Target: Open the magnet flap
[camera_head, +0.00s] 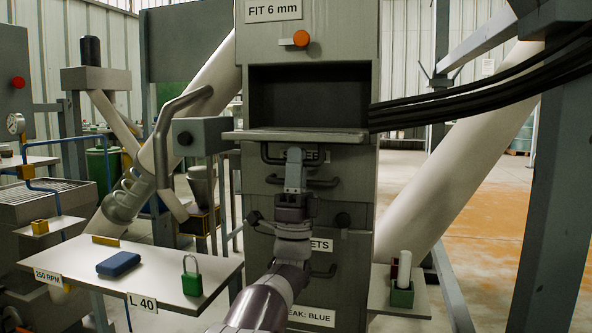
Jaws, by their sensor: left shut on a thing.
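The magnet flap (260,136) is a grey plate hinged on the tall grey cabinet (360,200). It lies folded out flat, and the dark opening (310,95) above it is uncovered. A dark bar handle (266,155) hangs just under the flap's front edge. My left gripper (294,164) comes up from below, in front of the cabinet, and is shut on this handle. Its fingers partly hide the handle and a label behind. My right gripper is not in view.
More dark handles (322,183) and a black knob (342,220) sit lower on the cabinet. A left shelf holds a blue block (118,263) and a green padlock (192,280). A right shelf holds a green holder (402,295). Black cables (470,98) cross at right.

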